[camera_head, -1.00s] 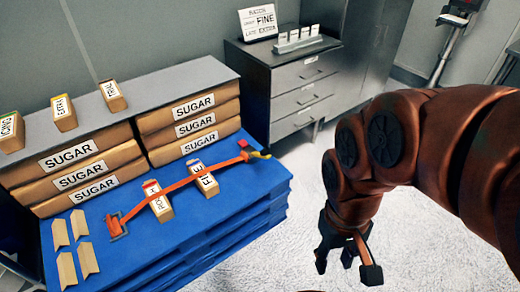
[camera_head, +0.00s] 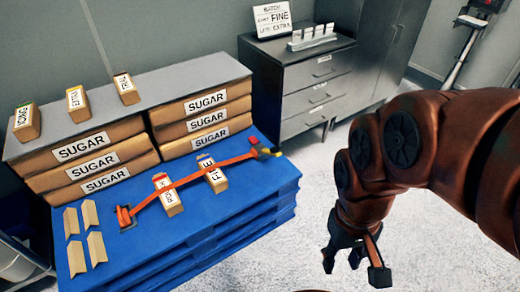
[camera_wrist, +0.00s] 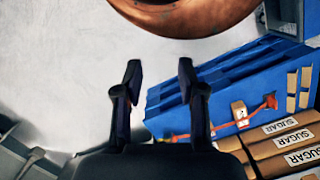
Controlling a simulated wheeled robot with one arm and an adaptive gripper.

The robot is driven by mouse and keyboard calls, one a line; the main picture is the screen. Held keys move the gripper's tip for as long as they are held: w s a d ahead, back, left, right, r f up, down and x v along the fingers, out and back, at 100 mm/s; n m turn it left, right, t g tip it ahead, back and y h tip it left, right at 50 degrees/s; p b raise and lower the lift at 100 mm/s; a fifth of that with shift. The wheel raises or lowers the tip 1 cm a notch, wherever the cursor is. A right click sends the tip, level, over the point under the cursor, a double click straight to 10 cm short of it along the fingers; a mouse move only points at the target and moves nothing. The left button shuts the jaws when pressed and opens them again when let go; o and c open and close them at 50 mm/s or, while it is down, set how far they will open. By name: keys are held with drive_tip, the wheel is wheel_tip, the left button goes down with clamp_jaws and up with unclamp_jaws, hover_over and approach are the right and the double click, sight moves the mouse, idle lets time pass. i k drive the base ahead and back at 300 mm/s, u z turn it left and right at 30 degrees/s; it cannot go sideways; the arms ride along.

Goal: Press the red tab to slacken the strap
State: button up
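An orange strap (camera_head: 235,161) runs across the blue pallet (camera_head: 215,232) and over two small labelled packets, a left one (camera_head: 169,200) and a right one (camera_head: 214,179). Its right end has a small red piece (camera_head: 254,141) beside a yellow part (camera_head: 268,152); which of these is the tab is too small to tell. Its left end meets an orange fitting (camera_head: 125,217). My gripper (camera_head: 355,262) hangs right of the pallet, over the pale floor, apart from the strap. In the wrist view its fingers (camera_wrist: 160,72) are spread and empty.
Stacked sugar bags (camera_head: 85,165) stand behind the strap under a grey shelf top (camera_head: 180,84) with several small packets. Cardboard corner pieces (camera_head: 75,257) lie at the pallet's left. A grey drawer cabinet (camera_head: 310,85) stands behind. Floor between pallet and gripper is clear.

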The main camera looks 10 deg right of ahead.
sight(252, 140)
drive_tip(key=z, duration=0.55)
drive_tip(key=k, duration=0.65)
drive_tip(key=z, duration=0.3)
drive_tip(key=i, duration=1.1)
drive_tip(key=u, duration=1.35)
drive_tip(key=i, duration=0.45)
drive_tip(key=u, duration=0.55)
